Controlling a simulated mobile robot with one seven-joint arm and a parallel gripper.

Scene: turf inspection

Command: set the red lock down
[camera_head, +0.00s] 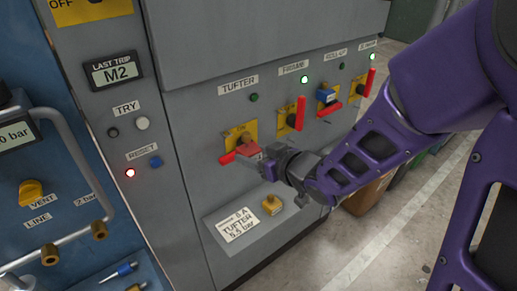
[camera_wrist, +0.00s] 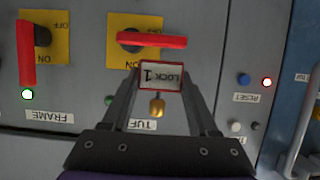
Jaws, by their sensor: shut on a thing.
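My gripper (camera_head: 262,158) is shut on the red lock (camera_head: 249,149), in front of the tufter switch. In the wrist view the fingers of my gripper (camera_wrist: 163,82) grip the lock (camera_wrist: 162,76) from both sides, and its white face reads "LOCK 1" upside down. A small brass-coloured piece (camera_wrist: 157,107) shows between the fingers; I cannot tell if it belongs to the lock. The tufter switch's red handle (camera_wrist: 152,40) lies level across its yellow plate (camera_wrist: 128,22). I cannot tell whether the lock touches the handle.
Below the switch, a grey ledge (camera_head: 286,217) carries a label plate (camera_head: 240,224) and a yellow block-like piece (camera_head: 271,204). More red-handled switches (camera_head: 297,115) stand to the right. The "RESET" lamp (camera_head: 130,173) glows red. Blue panel pipes (camera_head: 75,237) stick out at left.

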